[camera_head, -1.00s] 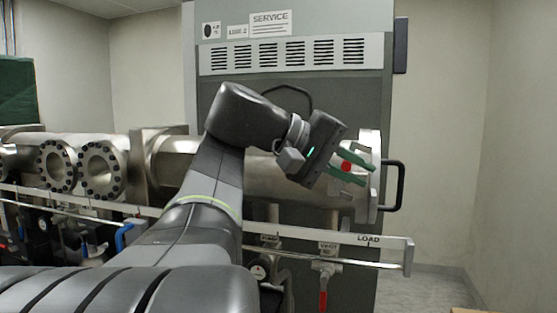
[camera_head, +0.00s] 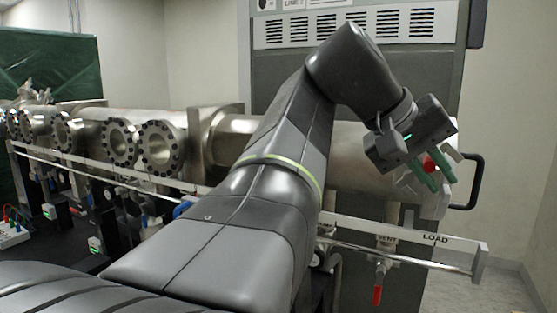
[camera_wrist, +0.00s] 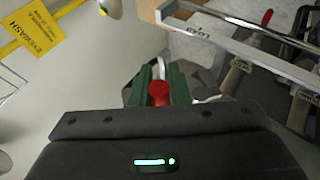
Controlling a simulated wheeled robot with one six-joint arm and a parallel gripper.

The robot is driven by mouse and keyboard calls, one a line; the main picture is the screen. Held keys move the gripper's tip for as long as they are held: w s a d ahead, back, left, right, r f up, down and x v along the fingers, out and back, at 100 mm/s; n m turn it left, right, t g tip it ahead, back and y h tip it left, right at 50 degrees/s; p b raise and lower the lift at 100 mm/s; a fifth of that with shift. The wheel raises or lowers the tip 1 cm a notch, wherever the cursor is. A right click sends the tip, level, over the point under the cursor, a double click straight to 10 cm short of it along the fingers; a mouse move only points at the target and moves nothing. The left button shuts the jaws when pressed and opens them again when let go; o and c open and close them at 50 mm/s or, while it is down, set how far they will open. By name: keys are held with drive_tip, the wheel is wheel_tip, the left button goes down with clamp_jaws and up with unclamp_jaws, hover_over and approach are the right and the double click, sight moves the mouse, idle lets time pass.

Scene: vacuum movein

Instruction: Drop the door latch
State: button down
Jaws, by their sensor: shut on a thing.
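The latch shows as a red knob (camera_head: 429,163) at the right end of the steel chamber. My gripper (camera_head: 445,170) has green fingers, one on each side of the knob, and is shut on it. In the wrist view the red knob (camera_wrist: 159,92) sits between the two green fingers (camera_wrist: 158,84). The round load door (camera_head: 436,205) is at the chamber's end, with a black bar handle (camera_head: 472,182) at its right. My gripper hides part of the door and the latch's lever and catch.
A rail marked LOAD (camera_head: 435,238) runs below the chamber, with a red-handled valve (camera_head: 378,292) under it. A grey service cabinet (camera_head: 400,85) stands behind. Free floor lies at the right. A yellow sign (camera_wrist: 34,31) shows in the wrist view.

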drive_tip(key=c, duration=1.7)
unclamp_jaws()
drive_tip(key=shift+a+r, duration=0.1)
drive_tip(key=shift+p+v, duration=0.9)
drive_tip(key=shift+v, duration=5.9)
